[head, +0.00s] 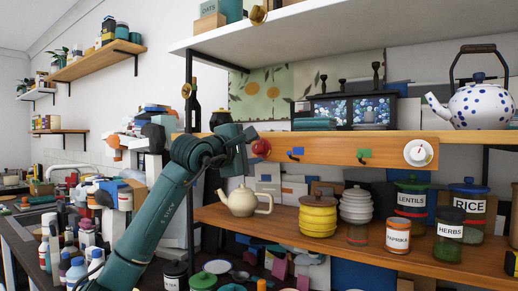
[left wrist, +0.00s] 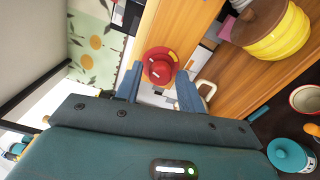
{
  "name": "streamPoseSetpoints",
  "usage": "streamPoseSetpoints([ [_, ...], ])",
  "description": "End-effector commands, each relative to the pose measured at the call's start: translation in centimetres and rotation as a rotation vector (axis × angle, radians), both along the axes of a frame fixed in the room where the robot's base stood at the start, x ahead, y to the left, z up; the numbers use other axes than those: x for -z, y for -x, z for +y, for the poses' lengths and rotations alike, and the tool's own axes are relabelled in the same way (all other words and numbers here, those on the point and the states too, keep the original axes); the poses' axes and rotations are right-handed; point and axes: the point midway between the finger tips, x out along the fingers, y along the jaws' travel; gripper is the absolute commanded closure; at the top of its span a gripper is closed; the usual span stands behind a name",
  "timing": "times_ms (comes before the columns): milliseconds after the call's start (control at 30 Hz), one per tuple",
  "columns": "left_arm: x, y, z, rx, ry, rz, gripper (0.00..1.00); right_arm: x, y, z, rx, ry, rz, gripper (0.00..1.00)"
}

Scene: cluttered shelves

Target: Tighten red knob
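The red knob (head: 261,148) is mounted on the front of a wooden board at its left end. In the left wrist view the red knob (left wrist: 159,66) shows as a round dial with a white mark, on a red and yellow base. My left gripper (head: 245,150) is just left of the knob in the head view. In the left wrist view its two blue fingers (left wrist: 160,76) are apart, with tips at either side of the knob's near edge. Nothing is held between them. Whether a finger touches the knob cannot be told. My right gripper is not in view.
The wooden board (head: 330,151) also carries a blue switch (head: 296,154), a green switch (head: 364,155) and a white dial (head: 418,152). Below it, a cream teapot (head: 243,201), yellow pot (head: 318,217) and jars stand on a wooden shelf (head: 375,257). A spotted kettle (head: 482,104) stands above.

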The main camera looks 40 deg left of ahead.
Motion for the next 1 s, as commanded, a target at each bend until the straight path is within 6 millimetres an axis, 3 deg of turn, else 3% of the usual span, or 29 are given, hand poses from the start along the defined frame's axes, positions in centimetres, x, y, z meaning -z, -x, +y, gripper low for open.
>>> streamPoseSetpoints([
  [233,0.1,0.4,0.0,0.000,0.000,0.000,0.61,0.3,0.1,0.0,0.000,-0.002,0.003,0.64],
  [533,0.1,2.3,-0.3,0.000,-0.001,0.000,0.61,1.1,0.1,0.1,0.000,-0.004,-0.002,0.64],
  [867,0.0,2.4,-0.3,0.000,0.000,0.000,0.61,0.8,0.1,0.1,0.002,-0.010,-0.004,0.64],
  [1000,0.1,2.4,-0.3,0.002,0.240,-0.027,0.61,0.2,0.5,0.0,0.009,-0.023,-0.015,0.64],
])
